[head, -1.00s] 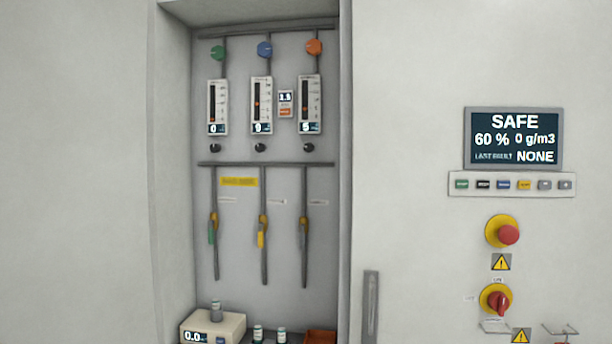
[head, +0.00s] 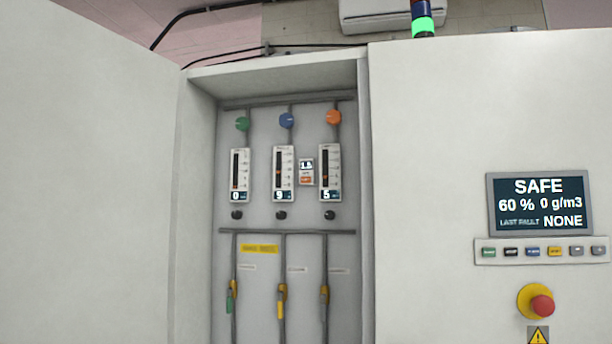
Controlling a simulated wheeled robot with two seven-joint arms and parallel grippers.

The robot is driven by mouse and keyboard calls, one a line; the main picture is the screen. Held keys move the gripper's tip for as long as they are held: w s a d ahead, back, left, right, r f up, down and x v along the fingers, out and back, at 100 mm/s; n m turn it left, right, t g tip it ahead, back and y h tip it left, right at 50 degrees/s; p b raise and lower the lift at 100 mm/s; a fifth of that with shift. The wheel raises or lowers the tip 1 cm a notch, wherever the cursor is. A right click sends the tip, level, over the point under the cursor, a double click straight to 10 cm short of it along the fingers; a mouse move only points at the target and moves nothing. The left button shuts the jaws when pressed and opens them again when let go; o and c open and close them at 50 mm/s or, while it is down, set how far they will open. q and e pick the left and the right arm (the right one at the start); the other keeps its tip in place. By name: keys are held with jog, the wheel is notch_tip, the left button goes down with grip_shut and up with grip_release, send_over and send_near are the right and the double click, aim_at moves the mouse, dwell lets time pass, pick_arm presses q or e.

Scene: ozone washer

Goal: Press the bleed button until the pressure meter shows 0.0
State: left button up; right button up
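The small pressure meter (head: 306,165) hangs inside the open cabinet, between the middle and right flow gauges. Its display begins with 1; the digit after the point is too blurred to read surely. An orange patch (head: 306,181) sits just below the display on the same white unit; it looks like the bleed button, but its lettering is too small to read. Nothing touches the unit. Neither of my grippers shows in the head view.
Gauges reading 0 (head: 239,176), 9 (head: 284,174) and 5 (head: 330,173) flank the meter, with coloured knobs above. Lever valves (head: 282,301) are below. The cabinet's side walls bound the recess. Right are a SAFE screen (head: 540,203) and red emergency button (head: 542,305).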

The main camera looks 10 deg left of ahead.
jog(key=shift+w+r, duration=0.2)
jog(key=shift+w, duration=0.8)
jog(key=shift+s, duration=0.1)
